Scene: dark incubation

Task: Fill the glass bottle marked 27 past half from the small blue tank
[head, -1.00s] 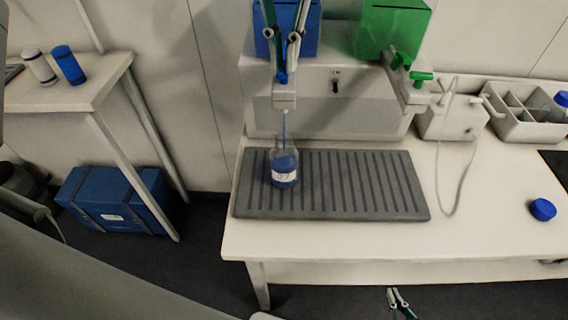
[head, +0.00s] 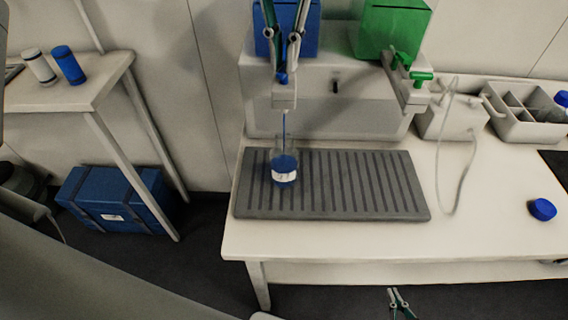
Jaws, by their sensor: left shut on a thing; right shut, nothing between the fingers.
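The small blue tank (head: 309,30) stands at the back of the bench, partly hidden by my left gripper. My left gripper (head: 282,66) is shut on its blue tap handle (head: 282,78), above the white spout (head: 284,97). A thin blue stream runs down from the spout into the glass bottle (head: 285,156). The bottle stands upright on the grey slatted tray (head: 350,185), with blue liquid inside and a white label (head: 284,177); its number is too small to read surely. My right gripper (head: 392,291) is shut and empty at the bottom edge, below the bench front.
A green tank (head: 392,28) with a green tap (head: 421,77) stands to the right. A blue cap (head: 542,209) lies on the bench at right. A divided grey bin (head: 512,127) and a white box with a cable (head: 452,123) stand behind. The front right bench is mostly clear.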

